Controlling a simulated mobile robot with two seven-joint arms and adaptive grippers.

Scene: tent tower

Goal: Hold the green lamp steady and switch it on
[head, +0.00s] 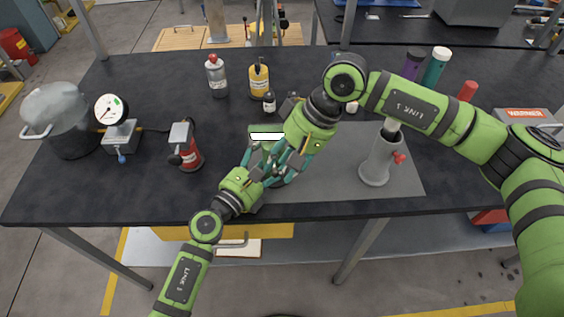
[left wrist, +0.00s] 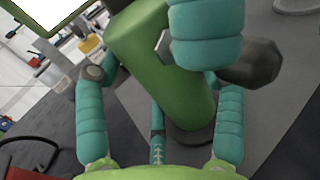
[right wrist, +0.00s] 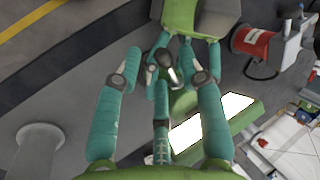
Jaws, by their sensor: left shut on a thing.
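The green lamp (head: 257,142) stands on the grey mat, its rectangular panel bright white. In the left wrist view its green body (left wrist: 150,50) rises from a dark round base. My left gripper (head: 270,168) is shut around the lamp's body from the near side. My right gripper (head: 290,160) comes down from the upper right, very close to the lamp and the left fingers. In the right wrist view its teal fingers (right wrist: 160,85) are spread, with small grey tips between them. The switch cannot be made out behind the fingers.
The grey mat (head: 345,150) lies on the dark table. A red-and-grey tool (head: 190,155), a gauge (head: 112,110) and a pot (head: 65,125) stand left. A grey stand (head: 378,160) is right; bottles (head: 259,80) are behind.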

